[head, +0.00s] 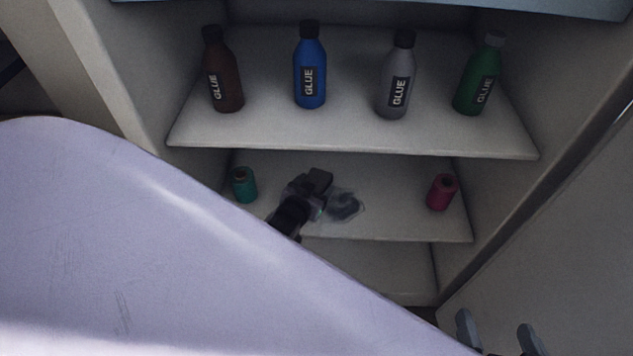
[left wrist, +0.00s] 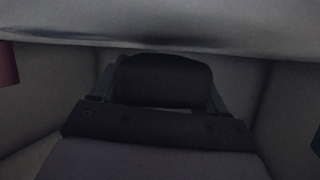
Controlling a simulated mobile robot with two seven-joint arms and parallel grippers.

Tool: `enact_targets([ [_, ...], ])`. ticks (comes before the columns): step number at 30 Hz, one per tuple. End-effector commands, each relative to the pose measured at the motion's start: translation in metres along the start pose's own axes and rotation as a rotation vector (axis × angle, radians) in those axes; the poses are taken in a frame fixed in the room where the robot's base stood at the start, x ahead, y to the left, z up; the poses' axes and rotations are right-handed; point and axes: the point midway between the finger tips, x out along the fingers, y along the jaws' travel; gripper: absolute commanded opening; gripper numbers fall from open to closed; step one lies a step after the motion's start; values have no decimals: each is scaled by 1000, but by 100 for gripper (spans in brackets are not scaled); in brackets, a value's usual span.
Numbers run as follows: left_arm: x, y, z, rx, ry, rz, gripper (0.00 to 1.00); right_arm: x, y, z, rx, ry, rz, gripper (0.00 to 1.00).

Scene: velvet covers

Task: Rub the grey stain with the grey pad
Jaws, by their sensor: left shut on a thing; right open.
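The grey stain (head: 346,205) is a dark, wet-looking patch on the middle shelf. My left gripper (head: 318,195) is at its left side, low over the shelf. In the left wrist view the left gripper (left wrist: 163,85) is shut on the dark grey pad (left wrist: 165,82), which sits between its fingers close to the shelf surface. I cannot tell whether the pad touches it. The stain shows there as a dark smear (left wrist: 170,42). In the head view the pad is mostly hidden by the gripper. My right gripper (head: 498,336) is open and empty at the bottom right edge.
A teal spool (head: 243,185) stands left of the gripper and a pink spool (head: 442,192) to the right on the same shelf (head: 400,225). Several glue bottles, including a blue one (head: 309,70), stand on the shelf above. My lavender arm link hides the lower left.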

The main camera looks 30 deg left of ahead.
Motion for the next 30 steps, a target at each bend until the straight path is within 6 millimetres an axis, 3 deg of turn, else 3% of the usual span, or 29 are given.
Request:
enact_targets([
  [1,-5,41,-25,-88,36,39,25,-3,-1,-6,0,0,0,99],
  [21,-16,6,-6,-95,23,44,25,-10,-4,-21,0,0,0,99],
  [30,-16,5,-5,-92,24,44,25,-10,-3,-20,0,-1,1,99],
])
